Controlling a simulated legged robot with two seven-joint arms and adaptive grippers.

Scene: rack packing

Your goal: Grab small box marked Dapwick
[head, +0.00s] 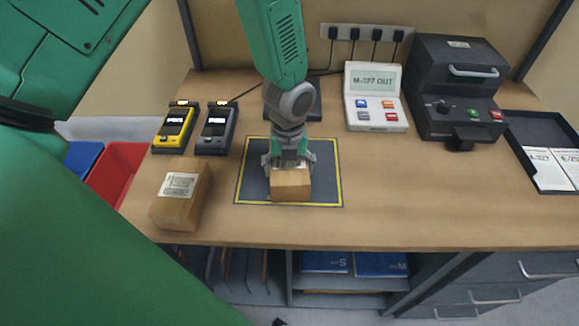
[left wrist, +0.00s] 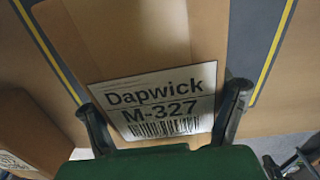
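The small box marked Dapwick M-327 (left wrist: 150,40) is brown with a white label; it stands on the dark yellow-edged mat (head: 325,190). In the head view its front (head: 291,187) shows below my left gripper (head: 290,162). My left gripper has come down over the box with one finger on each side. In the left wrist view its fingers (left wrist: 162,98) flank the label close to the box's edges. I cannot tell whether they press on it. A small part of what looks like my right gripper (head: 279,321) shows at the bottom edge.
Another brown labelled box (head: 180,212) stands left of the mat. Yellow (head: 172,129) and grey (head: 214,131) handheld devices lie behind it. A button panel (head: 375,112), a dark machine (head: 455,95) and a black tray (head: 530,130) stand to the right. The desk's front right is clear.

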